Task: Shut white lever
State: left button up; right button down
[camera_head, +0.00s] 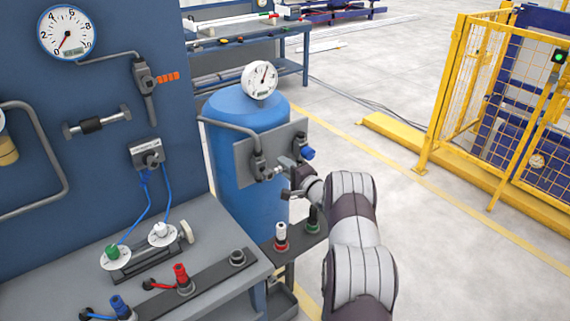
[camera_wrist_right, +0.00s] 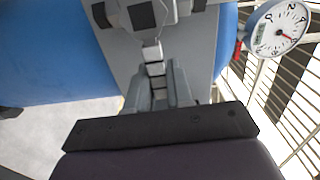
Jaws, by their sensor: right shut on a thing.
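A blue tank (camera_head: 245,112) carries a grey plate (camera_head: 252,150) with valve fittings and a small pale lever. My right gripper (camera_head: 292,174) is at this plate, its arm coming in from the lower right. In the right wrist view, my right gripper (camera_wrist_right: 160,88) is shut on the white lever (camera_wrist_right: 154,66), which runs between the two fingers toward the fitting on the plate. The gripper hides part of the lever in the head view. A blue knob (camera_head: 307,153) is at the plate's right side. My left gripper is not in view.
A white gauge (camera_head: 260,80) tops the tank. A shelf with a red-and-white knob (camera_head: 281,236) and a green knob (camera_head: 313,217) lies below the gripper. A bench (camera_head: 215,225) with coloured knobs is at left. Open floor and a yellow fence (camera_head: 470,95) are at right.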

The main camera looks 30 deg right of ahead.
jog(key=shift+f+m, duration=0.25)
jog(key=shift+m, duration=0.05)
jog(key=c, duration=1.1)
grip_release()
jog(key=shift+s, duration=0.1)
jog(key=s+d+b, duration=0.1)
jog(key=s, duration=1.1)
jog(key=shift+s, duration=0.2)
